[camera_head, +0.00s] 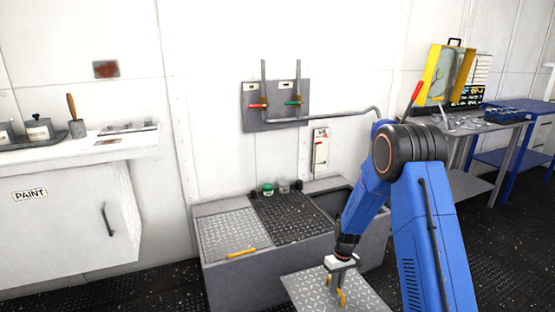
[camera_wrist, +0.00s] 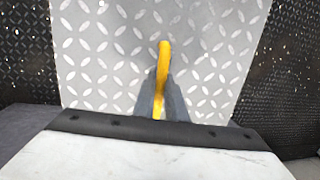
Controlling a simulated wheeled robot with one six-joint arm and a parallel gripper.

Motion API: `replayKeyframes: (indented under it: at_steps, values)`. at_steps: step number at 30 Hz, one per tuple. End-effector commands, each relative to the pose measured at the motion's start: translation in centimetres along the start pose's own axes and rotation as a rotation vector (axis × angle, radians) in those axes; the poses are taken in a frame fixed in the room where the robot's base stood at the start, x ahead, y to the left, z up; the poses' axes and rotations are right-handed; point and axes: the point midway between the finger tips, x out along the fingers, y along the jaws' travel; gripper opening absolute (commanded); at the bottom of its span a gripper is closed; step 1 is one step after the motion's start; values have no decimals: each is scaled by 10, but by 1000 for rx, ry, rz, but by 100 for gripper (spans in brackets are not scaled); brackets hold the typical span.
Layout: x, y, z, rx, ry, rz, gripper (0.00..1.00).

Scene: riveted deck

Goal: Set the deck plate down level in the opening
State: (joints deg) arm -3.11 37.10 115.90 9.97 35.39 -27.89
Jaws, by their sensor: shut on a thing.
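My gripper (camera_head: 337,282) is shut on the yellow handle of a light grey diamond-tread deck plate (camera_head: 312,291). The plate is in front of the grey bench, partly cut off by the bottom of the head view. In the wrist view, the handle (camera_wrist: 164,62) stands between my dark fingers (camera_wrist: 160,104), with the plate (camera_wrist: 105,55) beyond. The plate looks close to level, but I cannot tell exactly. A dark opening (camera_head: 337,198) shows at the right end of the bench top, partly hidden by my arm.
The grey bench (camera_head: 240,287) holds another light plate (camera_head: 228,232) with a yellow handle and a darker tread panel (camera_head: 293,216). A green-lidded jar (camera_head: 268,189) stands at the panel's back edge. A wall board (camera_head: 276,107) carries a long bent rod above.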

Motion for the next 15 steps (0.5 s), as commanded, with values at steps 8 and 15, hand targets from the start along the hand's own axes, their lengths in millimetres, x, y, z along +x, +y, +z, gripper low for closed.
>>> replayKeyframes:
  at_steps: [8, 15]
  values:
    - [31, 54, -4, 303, 43, -30, 0]
    - [39, 69, -5, 392, 58, -38, 0]
